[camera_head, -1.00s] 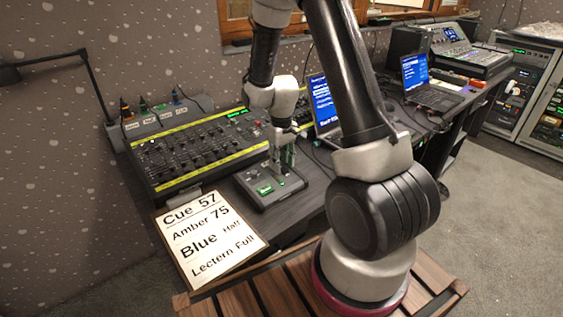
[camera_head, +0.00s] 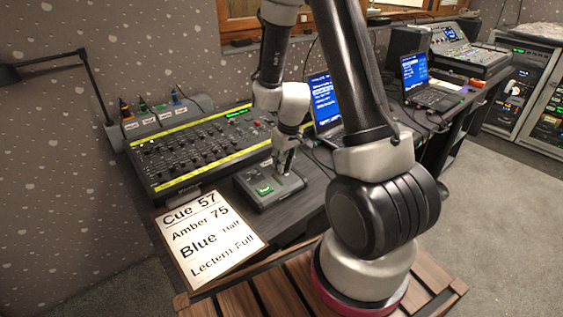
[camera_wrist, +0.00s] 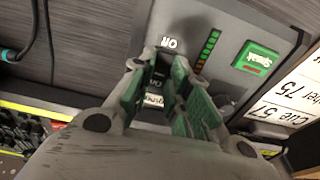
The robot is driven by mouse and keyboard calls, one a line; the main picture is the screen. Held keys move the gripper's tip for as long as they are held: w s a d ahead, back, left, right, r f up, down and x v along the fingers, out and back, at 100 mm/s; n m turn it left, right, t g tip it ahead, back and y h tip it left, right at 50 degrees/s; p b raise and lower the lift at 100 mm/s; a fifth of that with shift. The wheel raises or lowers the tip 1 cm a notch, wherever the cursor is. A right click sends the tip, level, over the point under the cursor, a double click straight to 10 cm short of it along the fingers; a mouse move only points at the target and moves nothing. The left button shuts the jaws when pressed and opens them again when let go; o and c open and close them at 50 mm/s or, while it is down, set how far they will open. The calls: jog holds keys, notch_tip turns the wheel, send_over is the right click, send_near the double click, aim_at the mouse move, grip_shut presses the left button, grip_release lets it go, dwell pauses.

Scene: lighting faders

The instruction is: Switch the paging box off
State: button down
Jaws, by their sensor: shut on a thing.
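The paging box (camera_head: 268,201) is a small dark grey box on the desk in front of the mixing desk. An "ON" label (camera_wrist: 169,43) shows just beyond my fingertips, with more lettering partly hidden between the fingers. My gripper (camera_head: 283,169) is tilted, its fingertips down at the box's top.
The fader desk (camera_head: 200,150) with yellow strips stands directly behind and left of the box. A cue card (camera_head: 209,240) lies at the desk's front left. A laptop (camera_head: 324,103) stands to the right, behind my arm. A cable (camera_wrist: 38,35) runs beside the box.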

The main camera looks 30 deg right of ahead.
jog(key=shift+s+t, duration=0.1)
jog(key=shift+t, duration=0.3)
jog(key=c, duration=1.4)
grip_release()
jog(key=shift+o, duration=0.2)
jog(key=v, duration=1.2)
